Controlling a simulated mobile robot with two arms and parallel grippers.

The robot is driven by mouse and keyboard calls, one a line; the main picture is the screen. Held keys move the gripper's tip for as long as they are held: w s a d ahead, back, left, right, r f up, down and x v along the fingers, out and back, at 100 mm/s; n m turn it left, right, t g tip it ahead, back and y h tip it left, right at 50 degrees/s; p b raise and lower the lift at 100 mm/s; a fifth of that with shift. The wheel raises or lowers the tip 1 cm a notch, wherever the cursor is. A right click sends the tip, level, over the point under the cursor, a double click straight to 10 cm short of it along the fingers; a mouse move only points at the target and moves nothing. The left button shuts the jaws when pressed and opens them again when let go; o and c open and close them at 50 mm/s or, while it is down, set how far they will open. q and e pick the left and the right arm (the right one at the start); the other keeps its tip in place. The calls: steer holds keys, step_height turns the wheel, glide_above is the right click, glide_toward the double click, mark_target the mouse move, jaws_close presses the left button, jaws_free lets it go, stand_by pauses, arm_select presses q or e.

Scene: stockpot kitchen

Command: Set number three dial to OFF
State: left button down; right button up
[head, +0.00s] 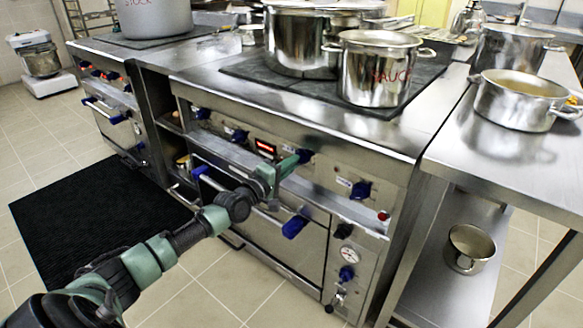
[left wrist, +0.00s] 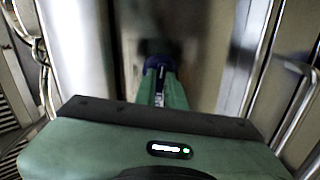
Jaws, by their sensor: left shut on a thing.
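The stove front (head: 330,178) carries a row of blue dials. The third dial from the left (head: 305,156) is right at the tip of my left gripper (head: 285,167), which reaches in from the left. In the left wrist view the green fingers (left wrist: 162,92) are closed on this blue dial (left wrist: 157,64). The fingers partly hide the dial, and I cannot read its setting. My right gripper is not in view.
Other dials sit on the same panel: the first (head: 200,113), the second (head: 237,135) and the fourth (head: 360,190). A lit red display (head: 265,147) is left of the gripper. The oven door handle (head: 240,200) runs below. Pots (head: 378,75) stand on the stovetop.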

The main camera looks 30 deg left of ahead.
arm_select(q)
steer(key=n+p, duration=0.6)
steer(key=n, duration=1.3)
steer(key=shift+f+n, duration=0.1)
steer(key=shift+n, duration=0.3)
arm_select(e)
step_height(320, 180, down, 20)
steer(key=s+g, duration=0.1)
steer(key=s, duration=0.1)
steer(key=shift+s, duration=0.15)
arm_select(q)
steer(key=c, duration=1.5)
jaws_free()
